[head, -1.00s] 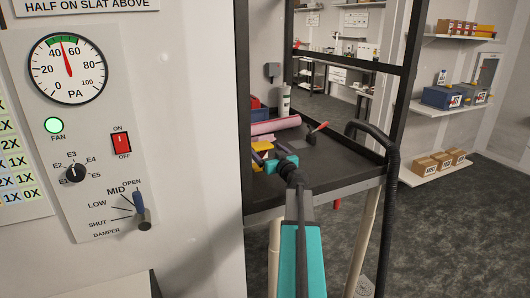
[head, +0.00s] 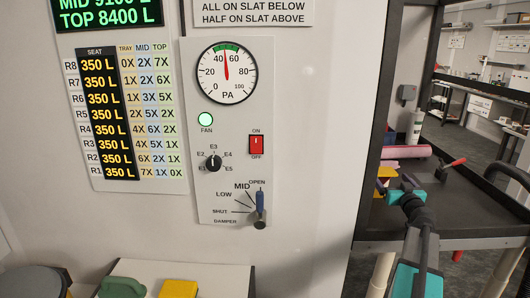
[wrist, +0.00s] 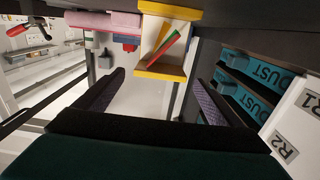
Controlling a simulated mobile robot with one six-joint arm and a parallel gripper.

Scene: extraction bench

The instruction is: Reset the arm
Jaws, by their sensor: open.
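My arm (head: 417,255), with teal and black links, reaches up from the lower right of the head view over the black bench top (head: 470,205). My gripper (wrist: 155,88) is open in the wrist view, with its two dark fingers well apart and nothing between them. Beyond the fingers is a yellow-edged holder (wrist: 160,72) with red and green pieces. A pink roll (wrist: 100,20) lies to its upper left. In the head view the fingertips are too small to make out clearly.
A wall panel (head: 235,110) left of my arm carries a gauge (head: 227,72), a lit green fan lamp (head: 205,119), a red switch (head: 256,145) and a damper lever (head: 260,205). A red-handled tool (head: 450,163) lies on the bench. A black frame post (head: 380,110) stands nearby.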

